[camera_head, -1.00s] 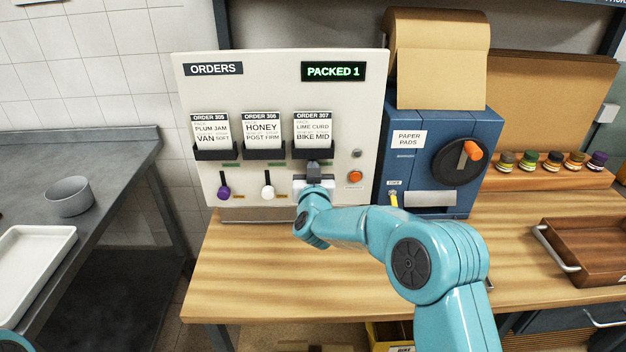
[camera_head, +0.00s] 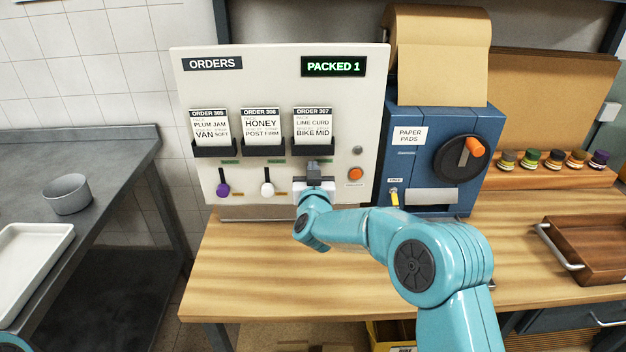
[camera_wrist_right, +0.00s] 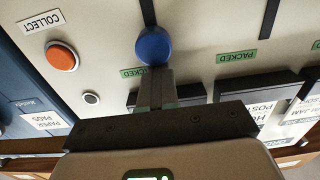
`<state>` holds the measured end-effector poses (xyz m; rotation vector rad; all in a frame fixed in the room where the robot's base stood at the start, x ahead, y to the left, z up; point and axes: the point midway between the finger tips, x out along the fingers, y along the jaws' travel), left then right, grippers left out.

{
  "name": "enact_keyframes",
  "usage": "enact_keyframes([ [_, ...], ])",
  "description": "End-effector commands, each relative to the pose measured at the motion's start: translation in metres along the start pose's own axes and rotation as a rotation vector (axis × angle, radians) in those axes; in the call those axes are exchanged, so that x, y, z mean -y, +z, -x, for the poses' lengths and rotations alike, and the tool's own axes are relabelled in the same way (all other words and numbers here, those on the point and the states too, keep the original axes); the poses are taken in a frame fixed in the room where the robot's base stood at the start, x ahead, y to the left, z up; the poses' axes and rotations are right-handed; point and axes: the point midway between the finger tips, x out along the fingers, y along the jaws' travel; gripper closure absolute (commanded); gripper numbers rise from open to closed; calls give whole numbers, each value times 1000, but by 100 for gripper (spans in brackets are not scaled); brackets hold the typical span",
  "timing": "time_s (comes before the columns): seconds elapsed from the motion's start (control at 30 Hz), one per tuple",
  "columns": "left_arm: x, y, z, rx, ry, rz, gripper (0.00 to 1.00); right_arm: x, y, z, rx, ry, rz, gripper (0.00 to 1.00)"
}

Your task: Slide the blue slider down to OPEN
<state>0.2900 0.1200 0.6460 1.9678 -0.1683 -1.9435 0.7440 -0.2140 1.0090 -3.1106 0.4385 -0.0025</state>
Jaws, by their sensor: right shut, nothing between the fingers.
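The blue slider knob (camera_wrist_right: 154,46) sits at the PACKED end of its dark slot (camera_wrist_right: 147,12) in the right wrist view, where the panel appears upside down. My right gripper (camera_wrist_right: 155,78) is shut and empty, its fingertips right at the knob's upper side as the panel stands. I cannot tell whether they touch. In the head view my right gripper (camera_head: 314,170) is in front of the panel (camera_head: 280,88), below the ORDER 307 card (camera_head: 312,127), and hides the blue knob. My left gripper is not in view.
A purple knob (camera_head: 223,190) and a white knob (camera_head: 267,189) sit low in their slots, left of my right gripper. An orange COLLECT button (camera_head: 355,174) is close on the right. The blue paper-pad machine (camera_head: 430,140) stands further right. The wooden bench (camera_head: 270,270) below is mostly clear.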

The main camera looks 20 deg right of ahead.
Motion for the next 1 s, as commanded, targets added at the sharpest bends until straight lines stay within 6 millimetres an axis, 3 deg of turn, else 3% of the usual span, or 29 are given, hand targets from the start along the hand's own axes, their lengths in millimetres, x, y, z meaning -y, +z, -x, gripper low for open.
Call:
enact_keyframes([
  [1.0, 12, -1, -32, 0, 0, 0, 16, 0, 39, 0, 3, 0, 1, 100],
])
